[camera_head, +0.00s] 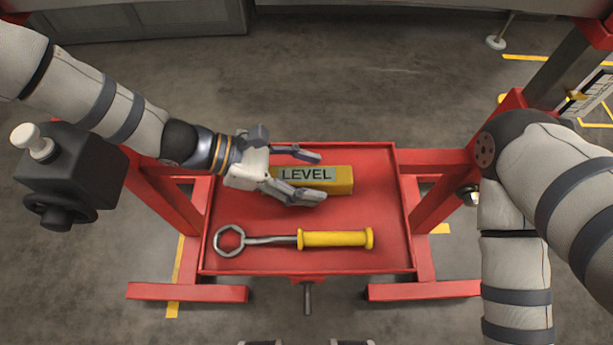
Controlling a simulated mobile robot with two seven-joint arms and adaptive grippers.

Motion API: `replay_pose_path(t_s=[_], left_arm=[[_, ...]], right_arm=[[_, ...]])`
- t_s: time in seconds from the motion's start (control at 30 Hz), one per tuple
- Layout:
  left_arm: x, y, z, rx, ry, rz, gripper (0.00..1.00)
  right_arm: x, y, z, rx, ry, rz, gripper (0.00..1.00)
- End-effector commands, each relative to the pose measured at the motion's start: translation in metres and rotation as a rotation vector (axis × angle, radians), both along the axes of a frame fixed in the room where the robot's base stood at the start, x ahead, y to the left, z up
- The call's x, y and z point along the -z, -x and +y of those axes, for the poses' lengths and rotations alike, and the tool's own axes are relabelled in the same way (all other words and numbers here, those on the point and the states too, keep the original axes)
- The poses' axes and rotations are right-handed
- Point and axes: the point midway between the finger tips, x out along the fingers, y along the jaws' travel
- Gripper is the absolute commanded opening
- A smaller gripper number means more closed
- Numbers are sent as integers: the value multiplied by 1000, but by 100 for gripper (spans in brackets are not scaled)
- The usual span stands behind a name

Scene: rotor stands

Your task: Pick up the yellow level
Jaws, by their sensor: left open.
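The yellow level (343,181) is a block with a grey label reading LEVEL. It lies on the red tray (385,233), toward the far half. My left gripper (322,176) comes in from the left and is open. Its two fingers point right, one beyond the level's far edge and one over the level's near front part. The gripper covers the level's left end. I cannot tell whether the fingers touch it. My right arm comes in from the right, but its gripper is not visible.
A wrench with a yellow handle (335,239) lies on the tray, nearer than the level. The red stand's frame (440,197) flanks the tray on both sides. A dark box with a knob (72,172) is at the left. The tray's right part is clear.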

Motion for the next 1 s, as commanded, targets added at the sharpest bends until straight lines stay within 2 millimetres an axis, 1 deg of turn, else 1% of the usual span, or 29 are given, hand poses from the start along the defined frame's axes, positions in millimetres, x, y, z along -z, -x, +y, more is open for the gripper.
replay_pose_path(t_s=[0.03, 0.07, 0.1, 0.17, 0.2, 0.27, 0.3, 0.53, 0.67, 0.77, 0.8, 0.87, 1.0], left_arm=[[0, 0, 0, 0, 0, 0, 54], [0, 0, 0, 0, 0, 0, 48], [0, 0, 0, 0, 0, 0, 39], [0, 0, 0, 0, 0, 0, 25], [0, 0, 0, 0, 0, 0, 16], [0, 0, 0, 0, 0, 0, 2], [0, 0, 0, 0, 0, 0, 0], [-1, 0, 0, 0, 1, 0, 0], [-10, 0, 0, 0, 3, 0, 0], [-27, -1, 0, 1, 3, -3, 0], [-36, -1, 0, 1, 4, -3, 0], [-49, 11, -4, 0, 7, 1, 0], [-88, 40, -15, -1, 8, 0, 0]], right_arm=[[0, 0, 0, 0, 0, 0, 40], [0, 0, 0, 0, 0, 0, 40], [0, 0, 0, 0, 0, 0, 40], [0, 0, 0, 0, 0, 0, 40], [0, 0, 0, 0, 0, 0, 40], [0, 0, 0, 0, 0, 0, 40], [0, 0, 0, 0, 0, 0, 40], [0, 0, 0, 0, 0, 0, 40], [-2, -1, 0, 0, 0, -3, 40], [-4, -2, 0, 0, 0, -7, 40], [-6, -3, 0, 0, 0, -9, 40], [-10, -5, 0, 0, 0, -15, 40], [-18, -9, 0, 0, 0, -29, 40]])
